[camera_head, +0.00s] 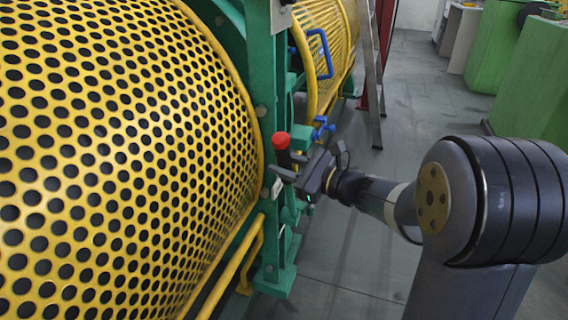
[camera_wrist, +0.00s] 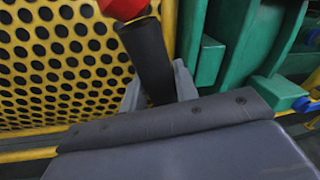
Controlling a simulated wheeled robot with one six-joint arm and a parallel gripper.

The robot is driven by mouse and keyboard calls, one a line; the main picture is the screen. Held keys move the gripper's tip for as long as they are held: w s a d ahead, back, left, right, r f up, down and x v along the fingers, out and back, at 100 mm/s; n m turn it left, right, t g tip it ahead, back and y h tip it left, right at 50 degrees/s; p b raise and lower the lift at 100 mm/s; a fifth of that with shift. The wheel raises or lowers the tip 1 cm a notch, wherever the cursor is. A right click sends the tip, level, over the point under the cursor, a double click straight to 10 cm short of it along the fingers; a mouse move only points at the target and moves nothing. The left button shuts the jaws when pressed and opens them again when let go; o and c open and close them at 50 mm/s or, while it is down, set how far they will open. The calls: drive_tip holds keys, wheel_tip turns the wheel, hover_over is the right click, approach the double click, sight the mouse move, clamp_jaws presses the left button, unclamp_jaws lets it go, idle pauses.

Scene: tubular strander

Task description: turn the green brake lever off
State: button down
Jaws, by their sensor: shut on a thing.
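The brake lever (camera_head: 283,157) stands on the green machine frame, with a black grip and a red knob (camera_head: 281,141) on top. My gripper (camera_head: 283,175) is at the lever, its fingers around the black grip just below the red knob. In the wrist view, the black grip (camera_wrist: 148,55) tilts between the two grey fingers of my gripper (camera_wrist: 160,88), under the red knob (camera_wrist: 122,6). The gripper is shut on the lever. The lower part of the lever is hidden behind the gripper body.
A yellow perforated guard drum (camera_head: 120,150) fills the left. The green frame (camera_head: 262,80) and a yellow rail (camera_head: 235,268) stand close to the lever. A blue handle (camera_head: 320,52) and a ladder (camera_head: 372,75) are behind. The grey floor (camera_head: 345,260) at right is open.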

drive_tip(key=w+d+m+p, duration=0.1)
drive_tip(key=w+p, duration=0.1)
drive_tip(key=p, duration=0.1)
drive_tip(key=w+r+m+p, duration=0.1)
drive_tip(key=w+p, duration=0.1)
drive_tip(key=w+d+r+m+p, duration=0.1)
drive_tip(key=w+p, duration=0.2)
drive_tip(key=shift+d+r+p, duration=0.15)
drive_tip(key=shift+d+p, duration=0.15)
drive_tip(key=w+d+f+m+g+p, duration=0.1)
drive_tip(key=w+d+f+m+p, duration=0.1)
drive_tip(key=w+p, duration=0.6)
drive_tip(key=shift+w+d+f+m+g+h+p, duration=0.2)
drive_tip(key=shift+w+d+m+g+h+p, duration=0.15)
drive_tip(key=shift+w+d+m, duration=0.65)
drive_tip(key=shift+w+a, duration=0.1)
drive_tip(key=c, duration=1.1)
unclamp_jaws()
drive_tip(key=shift+w+f, duration=0.1)
